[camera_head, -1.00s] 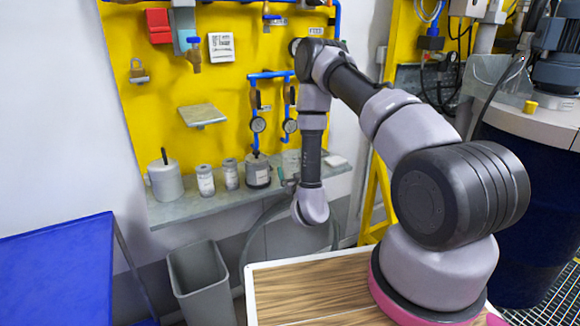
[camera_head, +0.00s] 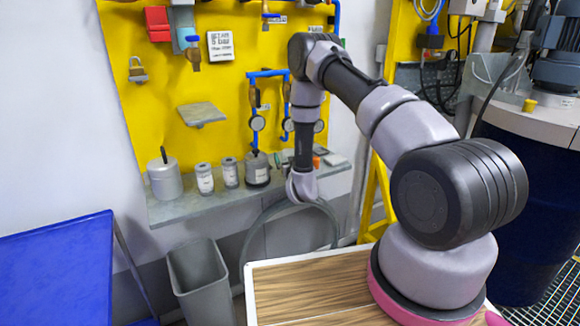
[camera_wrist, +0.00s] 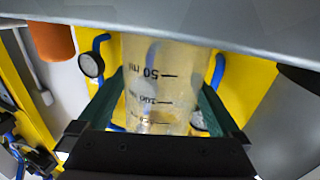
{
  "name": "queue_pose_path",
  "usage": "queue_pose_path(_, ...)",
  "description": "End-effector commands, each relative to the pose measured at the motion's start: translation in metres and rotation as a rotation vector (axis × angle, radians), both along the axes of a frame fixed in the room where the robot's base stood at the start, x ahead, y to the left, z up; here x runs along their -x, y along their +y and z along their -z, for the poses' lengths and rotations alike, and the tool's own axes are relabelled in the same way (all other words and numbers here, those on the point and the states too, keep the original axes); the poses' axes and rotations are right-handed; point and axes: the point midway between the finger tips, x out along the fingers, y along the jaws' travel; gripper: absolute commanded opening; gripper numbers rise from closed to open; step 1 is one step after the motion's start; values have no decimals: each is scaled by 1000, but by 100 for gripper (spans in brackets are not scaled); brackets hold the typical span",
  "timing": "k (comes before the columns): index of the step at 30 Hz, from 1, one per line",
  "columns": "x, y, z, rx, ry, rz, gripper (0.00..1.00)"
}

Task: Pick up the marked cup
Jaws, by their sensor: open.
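The marked cup (camera_wrist: 155,75), clear with black graduation lines and numbers, shows in the wrist view. It stands between the two green fingers of my gripper (camera_wrist: 161,95), which is open with a finger on either side of it. I cannot tell whether either finger touches the cup. In the head view the cup is not visible, and my wrist and forearm cover that part of the shelf.
The grey shelf (camera_head: 190,209) holds a grey canister (camera_head: 164,181), small labelled jars and a dark-topped container (camera_head: 257,172). An orange object (camera_head: 316,162) is just right of my wrist; it also shows in the wrist view (camera_wrist: 52,42). A grey bin (camera_head: 200,282) stands below.

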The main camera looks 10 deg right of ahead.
Motion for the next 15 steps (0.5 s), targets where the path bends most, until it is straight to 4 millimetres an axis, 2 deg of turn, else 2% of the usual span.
queue_pose_path(2, 0, 0, 0, 0, 0, 0, 100)
queue_pose_path(8, 0, 0, 0, 0, 0, 0, 27)
queue_pose_path(9, 0, 0, 0, 0, 0, 0, 23)
queue_pose_path(15, 0, 0, 0, 0, 0, 0, 23)
